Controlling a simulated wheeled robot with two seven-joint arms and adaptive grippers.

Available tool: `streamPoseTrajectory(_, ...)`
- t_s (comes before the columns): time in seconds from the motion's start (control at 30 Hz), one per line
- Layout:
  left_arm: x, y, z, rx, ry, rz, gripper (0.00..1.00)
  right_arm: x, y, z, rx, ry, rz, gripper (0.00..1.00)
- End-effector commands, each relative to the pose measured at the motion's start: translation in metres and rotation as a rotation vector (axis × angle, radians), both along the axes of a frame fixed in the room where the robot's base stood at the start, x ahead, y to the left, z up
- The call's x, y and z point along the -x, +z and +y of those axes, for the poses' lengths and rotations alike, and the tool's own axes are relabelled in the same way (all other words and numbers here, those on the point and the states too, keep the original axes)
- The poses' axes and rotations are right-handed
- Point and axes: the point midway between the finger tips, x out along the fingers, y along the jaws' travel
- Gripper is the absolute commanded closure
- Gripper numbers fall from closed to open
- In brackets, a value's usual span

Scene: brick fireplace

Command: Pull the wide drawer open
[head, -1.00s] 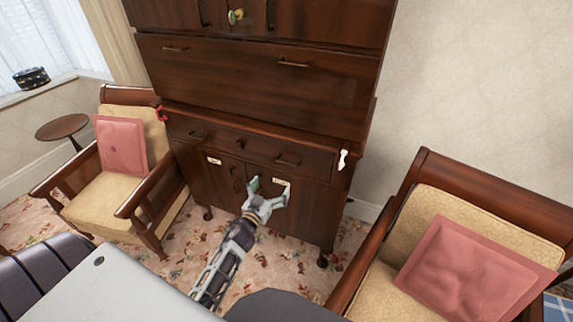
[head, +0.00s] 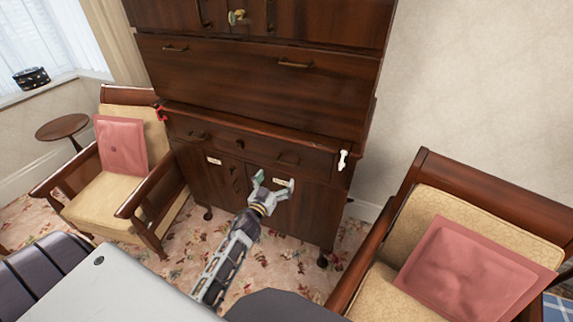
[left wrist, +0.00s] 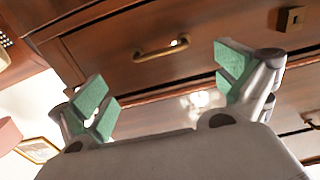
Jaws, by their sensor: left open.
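The wide drawer (head: 262,151) is a dark wood front across the middle of the cabinet, below the large upper panel. It looks shut. It has a brass handle near each end, the left one (head: 197,135) and the right one (head: 288,160), and a small square fitting (head: 240,143) between them. My left gripper (head: 273,183) is open and empty, just below the right handle in the head view. In the left wrist view a brass handle (left wrist: 160,48) lies beyond the open green-padded fingers (left wrist: 163,84), apart from them. My right gripper is out of view.
Lower cabinet doors (head: 222,183) with small white labels are below the drawer. A white ornament (head: 342,160) is at the cabinet's right edge and a red one (head: 161,113) at its left. Armchairs with pink cushions stand left (head: 121,148) and right (head: 470,262).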

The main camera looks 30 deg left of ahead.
Motion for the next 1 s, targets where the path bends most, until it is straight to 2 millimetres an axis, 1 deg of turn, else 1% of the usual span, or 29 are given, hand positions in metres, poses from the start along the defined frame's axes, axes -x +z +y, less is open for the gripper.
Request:
streamPoseTrajectory(0.1, -0.011, 0.001, 0.001, 0.001, 0.0, -0.001, 0.0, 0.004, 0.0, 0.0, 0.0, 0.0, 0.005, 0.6)
streamPoseTrajectory(0.23, -0.021, 0.001, 0.001, -0.001, 0.0, -0.001, 0.0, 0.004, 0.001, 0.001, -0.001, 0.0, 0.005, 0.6)
streamPoseTrajectory(0.7, -0.06, 0.001, 0.003, 0.001, 0.0, -0.001, 0.0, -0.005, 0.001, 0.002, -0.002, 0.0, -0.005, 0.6)
streamPoseTrajectory(1.0, -0.083, 0.0, 0.005, 0.001, 0.0, -0.001, 0.0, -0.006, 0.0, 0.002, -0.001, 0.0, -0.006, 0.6)
